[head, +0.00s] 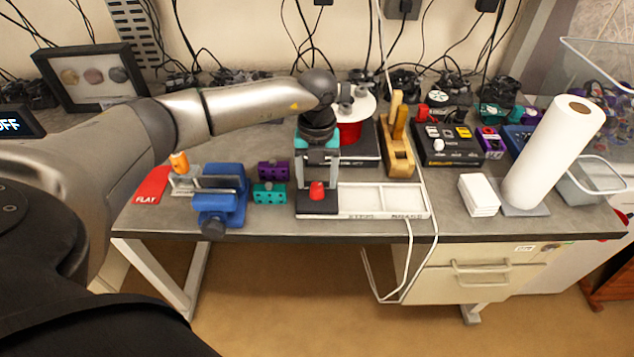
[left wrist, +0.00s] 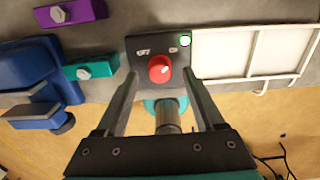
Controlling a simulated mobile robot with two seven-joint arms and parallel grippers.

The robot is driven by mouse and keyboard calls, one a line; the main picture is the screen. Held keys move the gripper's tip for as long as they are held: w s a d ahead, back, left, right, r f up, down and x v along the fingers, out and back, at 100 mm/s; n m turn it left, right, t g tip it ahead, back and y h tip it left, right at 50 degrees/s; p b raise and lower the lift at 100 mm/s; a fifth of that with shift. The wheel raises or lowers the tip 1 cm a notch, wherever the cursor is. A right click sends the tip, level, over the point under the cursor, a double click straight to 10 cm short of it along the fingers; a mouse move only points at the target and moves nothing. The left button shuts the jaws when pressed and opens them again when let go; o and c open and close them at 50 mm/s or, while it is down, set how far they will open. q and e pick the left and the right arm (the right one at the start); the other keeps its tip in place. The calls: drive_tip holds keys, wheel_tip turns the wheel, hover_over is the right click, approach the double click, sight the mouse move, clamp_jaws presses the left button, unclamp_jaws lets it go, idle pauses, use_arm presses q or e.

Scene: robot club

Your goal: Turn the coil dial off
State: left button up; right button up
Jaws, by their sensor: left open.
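The coil dial is a red knob (head: 317,190) on a dark box (head: 317,207) at the front of the bench. The left wrist view shows the knob (left wrist: 160,69) below OFF and ON labels, with a small pale mark towards its upper right, on the ON side. My left gripper (head: 318,178) points down over the box. In the left wrist view its open fingers (left wrist: 161,80) stand on either side of the knob; I cannot tell whether they touch it. My right gripper is not in view.
A white two-part tray (head: 381,215) adjoins the box on the right. A blue vise (head: 220,190) and teal (head: 269,193) and purple (head: 272,168) blocks are left of it.

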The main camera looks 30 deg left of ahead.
use_arm(q)
drive_tip(key=shift+f, duration=0.95)
clamp_jaws()
